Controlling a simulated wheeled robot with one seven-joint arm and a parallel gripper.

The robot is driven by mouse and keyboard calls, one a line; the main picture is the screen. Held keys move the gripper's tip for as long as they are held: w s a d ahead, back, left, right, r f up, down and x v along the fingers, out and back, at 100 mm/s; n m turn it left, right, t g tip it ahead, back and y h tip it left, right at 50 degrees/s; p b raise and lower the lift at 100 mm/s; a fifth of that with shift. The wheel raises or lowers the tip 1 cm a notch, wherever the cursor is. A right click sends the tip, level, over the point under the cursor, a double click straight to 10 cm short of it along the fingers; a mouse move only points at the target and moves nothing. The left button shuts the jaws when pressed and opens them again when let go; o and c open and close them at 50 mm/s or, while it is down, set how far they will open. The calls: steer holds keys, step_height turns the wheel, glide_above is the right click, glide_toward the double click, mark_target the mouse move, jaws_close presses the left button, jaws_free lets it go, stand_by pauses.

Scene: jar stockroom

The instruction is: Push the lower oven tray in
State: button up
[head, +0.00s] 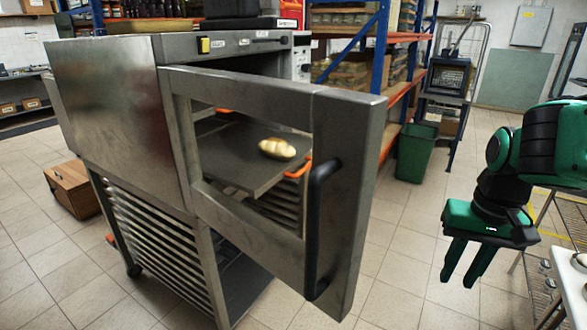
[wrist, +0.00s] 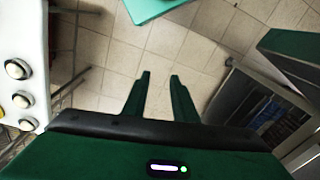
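The steel oven (head: 115,95) stands at left centre in the head view. Its door (head: 345,190) is swung open towards the camera, with a black handle (head: 318,225). Through the door's window a dark flat tray (head: 235,160) shows, sticking out of the oven, with a bread loaf (head: 277,149) on it. The door frame hides parts of the tray; I cannot tell whether another tray is above it. My gripper (head: 458,282) is at the right, well apart from the door and tray, fingers down. In the wrist view its fingers (wrist: 160,76) are apart with nothing between them.
A slotted rack (head: 160,245) is under the oven. A green bin (head: 415,152) and orange-blue shelving (head: 400,88) stand behind. A brown box (head: 75,190) lies at left. A white-topped table (head: 570,275) is at lower right. Tiled floor is clear between door and gripper.

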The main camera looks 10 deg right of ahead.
steer(key=shift+t, duration=0.7)
steer(key=w, duration=0.7)
steer(key=w+a+r, duration=0.1)
steer(key=w, duration=0.2)
steer(key=shift+w, duration=0.2)
jaws_close()
steer(key=w+a+r+m+t+y, duration=0.15)
steer(key=w+a, duration=0.25)
steer(key=w, duration=0.5)
steer(key=w+a+r+t+y, duration=0.25)
steer(key=w+a, duration=0.25)
steer(key=w, duration=0.4)
steer(key=w+a+r+m+t+y, duration=0.1)
steer(key=w+a+r+y, duration=0.2)
steer(key=w, duration=0.7)
steer(key=a+r+x, duration=0.1)
steer(key=x, duration=1.3)
steer(key=shift+a+r, duration=0.25)
steer(key=shift+a, duration=0.2)
steer(key=shift+w, duration=0.15)
